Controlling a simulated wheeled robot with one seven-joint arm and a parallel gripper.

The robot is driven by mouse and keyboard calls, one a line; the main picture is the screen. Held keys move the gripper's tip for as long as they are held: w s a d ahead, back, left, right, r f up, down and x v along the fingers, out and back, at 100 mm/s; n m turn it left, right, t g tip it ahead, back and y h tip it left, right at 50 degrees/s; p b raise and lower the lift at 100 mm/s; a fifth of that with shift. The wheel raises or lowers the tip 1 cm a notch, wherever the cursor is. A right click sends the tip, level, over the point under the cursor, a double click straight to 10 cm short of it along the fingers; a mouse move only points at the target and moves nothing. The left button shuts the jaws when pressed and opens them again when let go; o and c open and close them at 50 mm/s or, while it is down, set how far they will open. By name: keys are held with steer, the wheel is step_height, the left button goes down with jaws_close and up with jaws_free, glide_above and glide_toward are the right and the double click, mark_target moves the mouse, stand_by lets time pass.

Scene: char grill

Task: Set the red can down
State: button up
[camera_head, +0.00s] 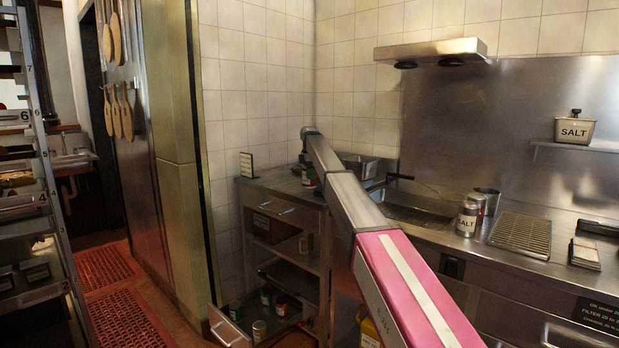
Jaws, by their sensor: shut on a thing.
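My pink and grey arm runs from the lower right up to the middle. Its end bends down over the top of a steel cabinet (268,192). My gripper (306,163) is small and partly hidden by my arm; it is shut on a small can (308,178), taken as the red can. Its colour is hard to make out at this size. The can is at the cabinet top's back right part. I cannot tell whether its base touches the surface.
A small sign (247,165) stands on the cabinet top's left, with bare steel beside it. An open low drawer (232,330) holds several cans. A hood (432,51) hangs above.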

steer(key=shift+f, duration=0.7)
steer(key=o, duration=1.1)
steer(key=shift+f, duration=0.1)
step_height(320, 180, up, 12)
steer(key=shift+r, duration=0.15)
